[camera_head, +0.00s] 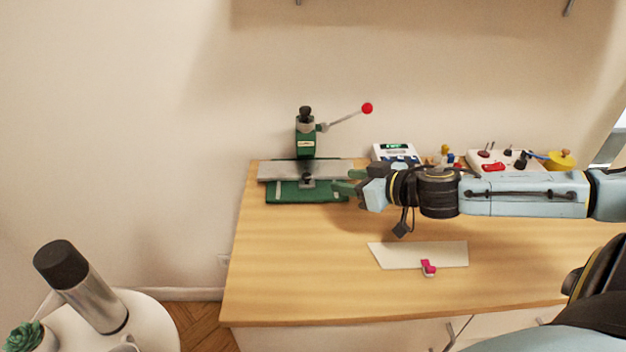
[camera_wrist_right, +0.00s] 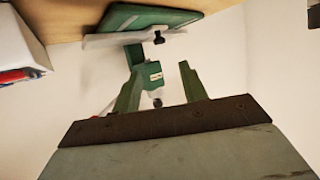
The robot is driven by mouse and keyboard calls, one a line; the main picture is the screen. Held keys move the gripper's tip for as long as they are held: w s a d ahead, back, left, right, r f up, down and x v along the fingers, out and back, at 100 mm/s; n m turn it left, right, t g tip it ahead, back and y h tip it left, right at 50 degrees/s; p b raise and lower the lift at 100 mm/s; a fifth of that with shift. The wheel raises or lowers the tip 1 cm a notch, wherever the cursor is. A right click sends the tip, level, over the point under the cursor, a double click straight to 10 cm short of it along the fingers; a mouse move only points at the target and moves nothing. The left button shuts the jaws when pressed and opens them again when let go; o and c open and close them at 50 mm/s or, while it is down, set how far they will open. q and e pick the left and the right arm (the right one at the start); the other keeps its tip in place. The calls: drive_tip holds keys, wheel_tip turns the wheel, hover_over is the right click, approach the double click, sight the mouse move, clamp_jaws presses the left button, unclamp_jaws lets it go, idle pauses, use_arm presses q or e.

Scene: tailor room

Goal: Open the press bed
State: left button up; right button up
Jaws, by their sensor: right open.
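The green press (camera_head: 306,143) stands at the back left of the wooden table. It has a grey metal bed (camera_head: 275,171) across it, a small dark knob at the bed's front, a green base (camera_head: 290,196) and a lever with a red knob (camera_head: 367,108) pointing up to the right. My right gripper (camera_head: 343,188) is open and empty, just right of the press's base and bed front. In the right wrist view the press appears upside down. Its column shows beyond my open right fingers (camera_wrist_right: 158,82), with the bed (camera_wrist_right: 112,41) above them. My left gripper is not in view.
A white device with a display (camera_head: 394,152) and a white box of tools (camera_head: 503,161) stand at the back, near my right forearm. A pale sheet (camera_head: 400,256) with a pink clip (camera_head: 428,267) lies in front. The table's front left is clear.

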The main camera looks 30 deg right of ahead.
sight(308, 175)
drive_tip(key=shift+w+a+f+b, duration=0.1)
drive_tip(key=shift+w+f+b, duration=0.1)
drive_tip(key=shift+w+b, duration=0.25)
drive_tip(key=shift+x, duration=1)
drive_tip(key=shift+w+a+f, duration=0.15)
drive_tip(key=shift+w, duration=0.45)
drive_tip(key=x, duration=0.6)
drive_tip(key=shift+w+a+f, duration=0.1)
drive_tip(key=shift+f, duration=0.05)
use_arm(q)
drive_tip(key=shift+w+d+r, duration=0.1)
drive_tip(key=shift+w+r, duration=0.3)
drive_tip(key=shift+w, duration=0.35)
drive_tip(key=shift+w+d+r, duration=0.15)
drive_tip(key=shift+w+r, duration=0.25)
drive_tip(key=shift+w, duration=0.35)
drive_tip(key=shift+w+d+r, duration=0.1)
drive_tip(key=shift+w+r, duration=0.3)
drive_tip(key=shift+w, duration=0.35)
use_arm(e)
drive_tip(key=shift+w+a+f, duration=0.1)
drive_tip(key=shift+w+f, duration=0.15)
drive_tip(key=shift+w, duration=0.25)
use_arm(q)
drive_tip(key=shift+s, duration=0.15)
use_arm(e)
clamp_jaws()
